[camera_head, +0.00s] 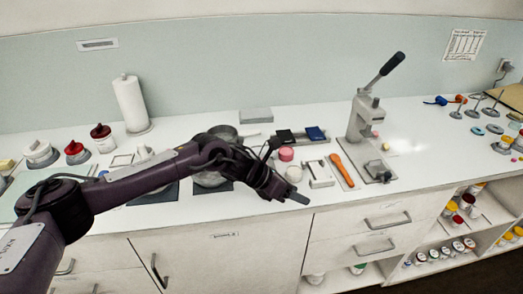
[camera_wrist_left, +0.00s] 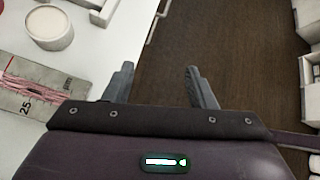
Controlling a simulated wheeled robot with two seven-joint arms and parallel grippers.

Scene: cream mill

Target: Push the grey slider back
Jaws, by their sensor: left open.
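My left arm reaches in from the left in the head view, and my left gripper (camera_head: 297,198) is low at the counter's front edge, pointing right. In the left wrist view its two fingers (camera_wrist_left: 160,85) are apart with nothing between them, over the brown floor. A grey plate (camera_wrist_left: 15,100) marked "25" with pink streaks lies on the counter left of the fingers; it may be a gauge. A pale frame-like piece (camera_head: 320,174) stands right of the gripper. I cannot tell for certain which piece is the grey slider. My right gripper is out of view.
A round cream jar (camera_wrist_left: 51,27) stands near the fingers. Pink jar (camera_head: 286,154), orange-handled tool (camera_head: 342,170) and lever press (camera_head: 363,120) stand on the counter (camera_head: 430,165). Drawers (camera_head: 370,225) are below.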

